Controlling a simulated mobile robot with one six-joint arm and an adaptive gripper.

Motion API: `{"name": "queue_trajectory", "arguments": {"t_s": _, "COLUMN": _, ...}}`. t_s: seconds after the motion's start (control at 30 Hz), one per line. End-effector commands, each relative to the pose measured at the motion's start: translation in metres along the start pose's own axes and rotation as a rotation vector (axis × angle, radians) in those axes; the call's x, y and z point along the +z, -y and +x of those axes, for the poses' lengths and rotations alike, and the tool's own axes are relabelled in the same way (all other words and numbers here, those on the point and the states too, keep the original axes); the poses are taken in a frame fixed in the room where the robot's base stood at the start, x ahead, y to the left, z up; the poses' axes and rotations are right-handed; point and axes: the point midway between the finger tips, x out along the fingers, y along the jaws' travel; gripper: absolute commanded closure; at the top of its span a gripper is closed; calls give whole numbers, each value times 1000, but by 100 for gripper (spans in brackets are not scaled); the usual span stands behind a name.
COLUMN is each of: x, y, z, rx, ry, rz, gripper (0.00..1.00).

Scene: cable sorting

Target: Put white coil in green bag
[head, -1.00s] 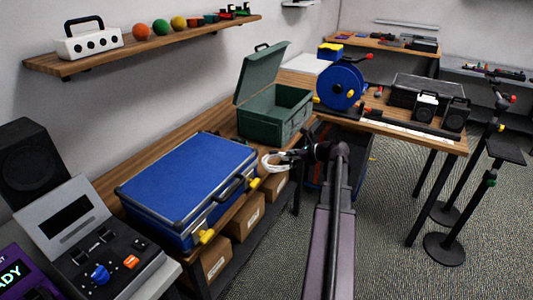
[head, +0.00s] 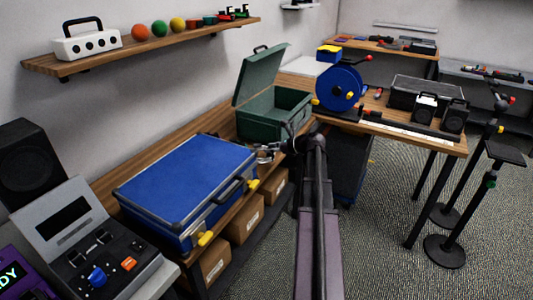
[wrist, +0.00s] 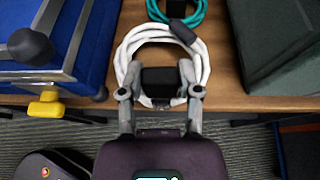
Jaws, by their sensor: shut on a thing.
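The white coil (wrist: 203,62) is in my gripper (wrist: 160,92), whose fingers are shut on it at its near side in the wrist view. A black block sits between the fingers, inside the loop. In the head view, my gripper (head: 268,150) is at the bench's front edge, between the blue case and the green container; the coil is hard to make out there. The green container (head: 262,125) looks like a rigid box with its lid raised. Its side shows at the right of the wrist view (wrist: 285,50), apart from the coil.
A teal coil (wrist: 152,10) lies on the wooden bench (wrist: 225,80) just beyond the white coil. The blue case (head: 185,180) stands close on the left. A blue reel (head: 338,88) stands right of the green container. Cardboard boxes (head: 247,222) sit below the bench.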

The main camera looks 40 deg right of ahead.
Motion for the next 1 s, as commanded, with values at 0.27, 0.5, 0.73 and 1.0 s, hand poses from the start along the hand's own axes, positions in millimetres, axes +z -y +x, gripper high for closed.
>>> {"name": "queue_trajectory", "arguments": {"t_s": 0.27, "x": 6, "y": 12, "z": 22, "rx": 1, "ry": 1, "rz": 0, "gripper": 100}}
{"name": "queue_trajectory", "arguments": {"t_s": 0.5, "x": -15, "y": 11, "z": 32, "rx": 0, "ry": 1, "rz": 1, "gripper": 100}}
{"name": "queue_trajectory", "arguments": {"t_s": 0.73, "x": -22, "y": 11, "z": 35, "rx": -1, "ry": 1, "rz": 1, "gripper": 100}}
{"name": "queue_trajectory", "arguments": {"t_s": 1.0, "x": -22, "y": 11, "z": 34, "rx": -1, "ry": 1, "rz": 1, "gripper": 100}}
